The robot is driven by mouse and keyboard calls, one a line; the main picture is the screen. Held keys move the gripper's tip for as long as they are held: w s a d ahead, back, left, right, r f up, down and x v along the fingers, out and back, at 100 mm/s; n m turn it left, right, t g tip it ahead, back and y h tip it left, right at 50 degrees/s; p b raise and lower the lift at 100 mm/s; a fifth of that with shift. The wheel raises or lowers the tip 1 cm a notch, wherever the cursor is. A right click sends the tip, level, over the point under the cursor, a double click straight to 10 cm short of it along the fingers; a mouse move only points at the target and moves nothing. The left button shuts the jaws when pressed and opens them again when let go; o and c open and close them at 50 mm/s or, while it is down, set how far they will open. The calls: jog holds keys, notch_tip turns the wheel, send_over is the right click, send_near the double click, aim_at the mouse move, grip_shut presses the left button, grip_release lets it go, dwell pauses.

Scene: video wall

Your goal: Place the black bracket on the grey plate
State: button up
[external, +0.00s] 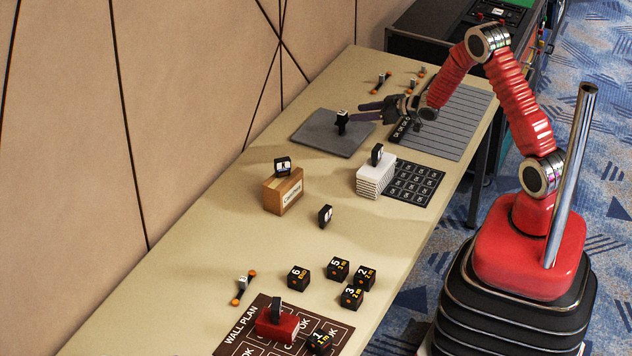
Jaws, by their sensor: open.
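The grey plate (312,133) lies flat at the far part of the long table. A small black bracket (342,126) with a white mark near its top stands upright on the plate, right of its middle. My gripper (358,111) reaches in from the right, low over the plate's right edge. Its two fingers are apart and point left towards the bracket. The bracket appears just beyond the fingertips. From this one view I cannot tell whether a finger touches it.
Numbered black cubes (352,297) are near the front. A wall borders the left side. The middle left tabletop is clear.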

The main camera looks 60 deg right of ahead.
jog(key=s+a+r+g+h, duration=0.1)
jog(key=s+a+r+g, duration=0.1)
jog(key=s+a+r, duration=0.6)
jog(key=s+a+r+g+h, duration=0.2)
jog(key=s+r, duration=0.2)
jog(key=r, duration=0.7)
jog(key=s+a+r+g+y, duration=0.1)
jog(key=s+a, duration=0.4)
jog(key=s, duration=0.4)
jog(key=s+a+r+g+y, duration=0.1)
jog(key=s+a, duration=0.4)
jog(key=s, duration=0.4)
jog(key=s+a+r+g+y, duration=0.1)
jog(key=s+a, duration=0.4)
jog(key=s, duration=0.4)
jog(key=shift+s+a+r+g, duration=0.15)
jog(key=shift+s+a+g, duration=0.1)
jog(key=shift+s+g, duration=0.15)
